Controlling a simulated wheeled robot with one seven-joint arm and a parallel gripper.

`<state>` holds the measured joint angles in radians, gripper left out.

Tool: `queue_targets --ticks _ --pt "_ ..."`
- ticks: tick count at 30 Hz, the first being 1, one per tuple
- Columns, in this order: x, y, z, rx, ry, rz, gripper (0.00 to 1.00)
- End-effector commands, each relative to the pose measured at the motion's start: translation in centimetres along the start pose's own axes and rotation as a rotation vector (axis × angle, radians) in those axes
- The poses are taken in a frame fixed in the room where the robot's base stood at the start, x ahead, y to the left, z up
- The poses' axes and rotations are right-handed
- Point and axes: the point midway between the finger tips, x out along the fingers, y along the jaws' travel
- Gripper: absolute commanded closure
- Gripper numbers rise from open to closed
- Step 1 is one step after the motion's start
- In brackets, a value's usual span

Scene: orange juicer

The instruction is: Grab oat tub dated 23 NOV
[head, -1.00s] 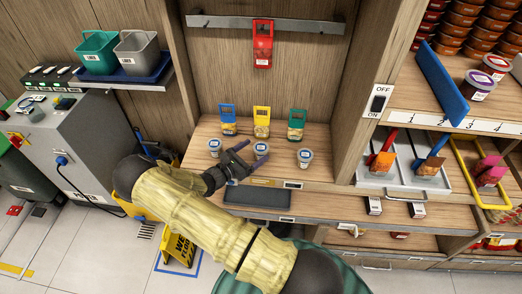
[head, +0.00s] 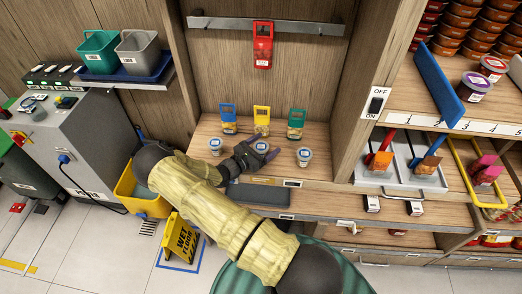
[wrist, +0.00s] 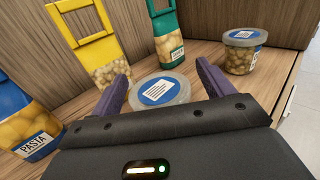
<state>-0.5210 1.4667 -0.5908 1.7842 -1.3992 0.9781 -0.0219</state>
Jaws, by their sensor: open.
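Three small clear tubs with blue-and-white lid labels stand on the wooden shelf: a left tub (head: 215,146), a middle tub (head: 261,146) and a right tub (head: 304,156). The lid dates are too small to read, so I cannot tell which is dated 23 NOV. My gripper (head: 264,152) is open at the middle tub. In the wrist view, the middle tub (wrist: 160,92) lies between the two purple fingers of my gripper (wrist: 162,68), its lower part hidden by the gripper body. The right tub (wrist: 242,56) stands apart, beyond the right finger.
Blue (head: 228,120), yellow (head: 262,120) and green (head: 296,123) handled containers stand behind the tubs. A red one (head: 263,45) hangs from the rail above. A dark flat mat (head: 258,195) lies at the shelf front. A wooden side panel (head: 365,100) bounds the right.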

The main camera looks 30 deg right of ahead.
Motion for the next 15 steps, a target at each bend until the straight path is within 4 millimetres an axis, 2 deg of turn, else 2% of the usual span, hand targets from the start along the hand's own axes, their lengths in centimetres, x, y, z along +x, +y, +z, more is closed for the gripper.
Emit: queue_targets --ticks 8,15 --pt "-0.02 0.00 0.01 0.000 0.000 0.000 0.20" --pt "-0.03 0.00 0.01 0.000 0.000 0.000 0.65"
